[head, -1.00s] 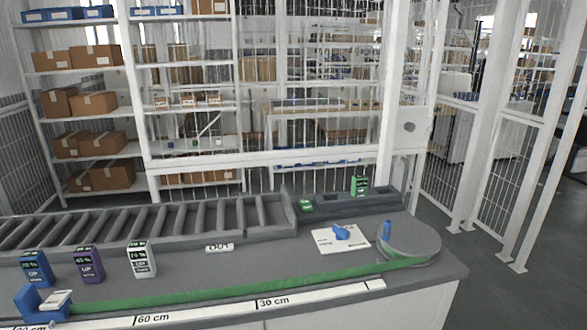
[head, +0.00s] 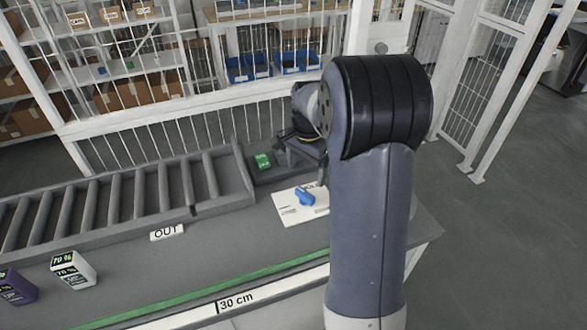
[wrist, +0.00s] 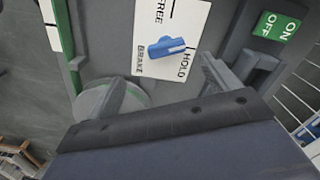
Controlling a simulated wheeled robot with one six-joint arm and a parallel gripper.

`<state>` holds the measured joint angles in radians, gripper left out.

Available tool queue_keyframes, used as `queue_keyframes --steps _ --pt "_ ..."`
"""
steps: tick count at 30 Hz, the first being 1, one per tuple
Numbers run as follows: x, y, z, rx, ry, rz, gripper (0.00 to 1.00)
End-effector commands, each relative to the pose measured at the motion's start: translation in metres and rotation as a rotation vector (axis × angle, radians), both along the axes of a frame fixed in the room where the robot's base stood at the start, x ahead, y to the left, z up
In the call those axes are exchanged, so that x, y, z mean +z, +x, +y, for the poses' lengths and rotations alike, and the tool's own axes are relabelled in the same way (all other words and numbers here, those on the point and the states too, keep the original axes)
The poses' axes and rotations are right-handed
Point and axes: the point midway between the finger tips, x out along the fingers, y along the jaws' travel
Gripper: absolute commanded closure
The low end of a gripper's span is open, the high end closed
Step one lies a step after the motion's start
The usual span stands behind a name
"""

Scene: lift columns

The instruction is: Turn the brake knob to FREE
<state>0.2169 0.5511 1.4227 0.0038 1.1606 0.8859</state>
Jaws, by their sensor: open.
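The blue brake knob (head: 305,195) sits on a white plate (head: 287,212) on the bench. In the wrist view the knob (wrist: 172,48) lies across the plate (wrist: 196,18), its handle running toward the HOLD side and not toward the FREE mark at the top. My gripper (wrist: 163,68) is open and empty. Its two fingers reach toward the plate, one on each side of the knob in the picture, apart from it. In the head view my arm hides most of my gripper and the right part of the plate.
A green ON/OFF switch (wrist: 277,27) is near the right finger; it also shows in the head view (head: 263,161). A round grey drum (wrist: 122,96) lies by the left finger. A roller conveyor (head: 120,205) and a white box (head: 73,270) stand to the left.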

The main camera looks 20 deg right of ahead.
Motion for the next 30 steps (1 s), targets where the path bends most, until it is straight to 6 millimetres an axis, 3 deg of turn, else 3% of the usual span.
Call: queue_keyframes --steps 8,21,30 --pt "-0.017 0.007 -0.007 -0.039 -0.001 0.014 0.16" --pt "-0.093 0.006 -0.006 -0.036 -0.001 0.012 0.16" --pt "-0.11 0.006 -0.006 -0.035 -0.002 0.008 0.16"
